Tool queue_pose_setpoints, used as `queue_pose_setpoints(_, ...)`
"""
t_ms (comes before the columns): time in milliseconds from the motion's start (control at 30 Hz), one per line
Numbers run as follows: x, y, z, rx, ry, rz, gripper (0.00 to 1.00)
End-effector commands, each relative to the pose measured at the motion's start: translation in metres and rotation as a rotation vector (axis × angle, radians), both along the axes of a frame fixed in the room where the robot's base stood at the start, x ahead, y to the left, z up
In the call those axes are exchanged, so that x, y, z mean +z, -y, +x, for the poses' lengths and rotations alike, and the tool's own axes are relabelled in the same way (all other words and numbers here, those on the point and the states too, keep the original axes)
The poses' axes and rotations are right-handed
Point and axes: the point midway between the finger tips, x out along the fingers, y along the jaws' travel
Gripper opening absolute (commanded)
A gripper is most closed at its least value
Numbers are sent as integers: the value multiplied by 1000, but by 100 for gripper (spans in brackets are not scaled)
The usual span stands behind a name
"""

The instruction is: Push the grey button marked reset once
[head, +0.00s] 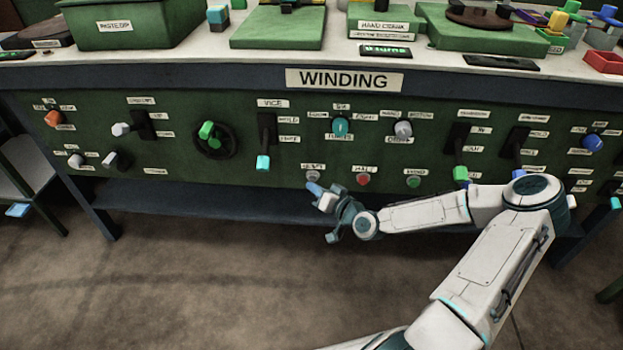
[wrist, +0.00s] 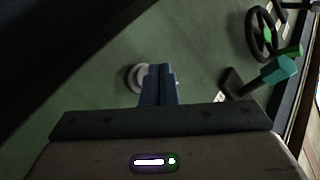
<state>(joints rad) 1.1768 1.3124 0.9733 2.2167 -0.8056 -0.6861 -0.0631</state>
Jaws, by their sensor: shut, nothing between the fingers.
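The grey button (head: 313,178) sits low on the green front panel, under a small label that is too blurred to read surely. In the wrist view the round grey button (wrist: 133,77) shows just left of the fingertips and is partly hidden by them. My gripper (head: 312,186) is shut and empty, with its blue fingertips right at the lower edge of the grey button in the head view. In the wrist view my gripper (wrist: 161,68) points at the panel. I cannot tell whether the fingertips touch the button.
A red button (head: 362,179) and a green button (head: 413,181) stand in the same row to the right. A cyan-handled lever (head: 263,162) hangs at the upper left of the grey button. A handwheel (head: 214,141) is farther left. The floor in front is clear.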

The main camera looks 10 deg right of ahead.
Motion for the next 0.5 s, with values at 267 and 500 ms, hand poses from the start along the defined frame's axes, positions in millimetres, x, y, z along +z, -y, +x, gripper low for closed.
queue_pose_setpoints(267, 0, 0, -1, 0, 0, 0, 0)
queue_pose_setpoints(500, 0, -6, -18, 0, -2, 0, 0)
